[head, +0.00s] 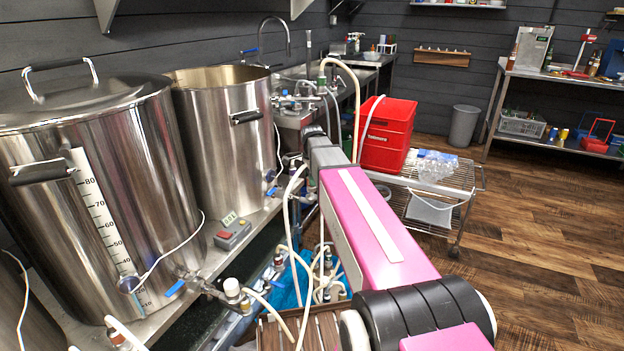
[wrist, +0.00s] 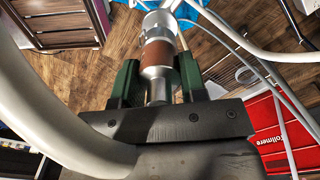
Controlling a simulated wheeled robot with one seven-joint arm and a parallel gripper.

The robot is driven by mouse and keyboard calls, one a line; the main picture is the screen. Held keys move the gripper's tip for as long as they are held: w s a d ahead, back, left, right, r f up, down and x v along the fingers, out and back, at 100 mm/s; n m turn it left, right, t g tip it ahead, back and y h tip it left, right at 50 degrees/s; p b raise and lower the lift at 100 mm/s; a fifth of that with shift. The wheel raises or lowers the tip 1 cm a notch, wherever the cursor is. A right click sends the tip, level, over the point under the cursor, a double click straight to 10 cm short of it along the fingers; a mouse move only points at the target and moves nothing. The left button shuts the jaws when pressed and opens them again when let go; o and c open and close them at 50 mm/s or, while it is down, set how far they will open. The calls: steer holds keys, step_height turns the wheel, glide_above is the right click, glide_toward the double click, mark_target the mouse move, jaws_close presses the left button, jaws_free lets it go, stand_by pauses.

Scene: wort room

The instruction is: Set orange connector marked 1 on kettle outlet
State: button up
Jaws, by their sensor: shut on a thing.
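In the wrist view my gripper (wrist: 158,82) is shut on a silver connector with an orange-brown band (wrist: 159,52), held upright in the picture between green-lined jaws. No number is readable on it. In the head view my arm reaches forward past the second kettle, and the gripper and connector are hidden behind it. The near lidded kettle (head: 95,180) has an outlet valve with a blue handle (head: 174,288) low on its right, leading to a white-topped fitting (head: 232,288). The open kettle (head: 212,125) has a blue-handled valve (head: 271,190) low at its right. I cannot tell which outlet is meant.
Pale hoses (head: 291,215) hang beside my arm, and a thick white hose (wrist: 40,100) crosses close to the gripper. Red crates (head: 386,150) stand on a wire cart (head: 440,185) to the right. A controller box (head: 233,234) sits by the kettles. The wooden floor at right is clear.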

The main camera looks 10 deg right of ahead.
steer(key=shift+f, duration=1.25)
steer(key=o, duration=1.1)
steer(key=shift+r, duration=0.1)
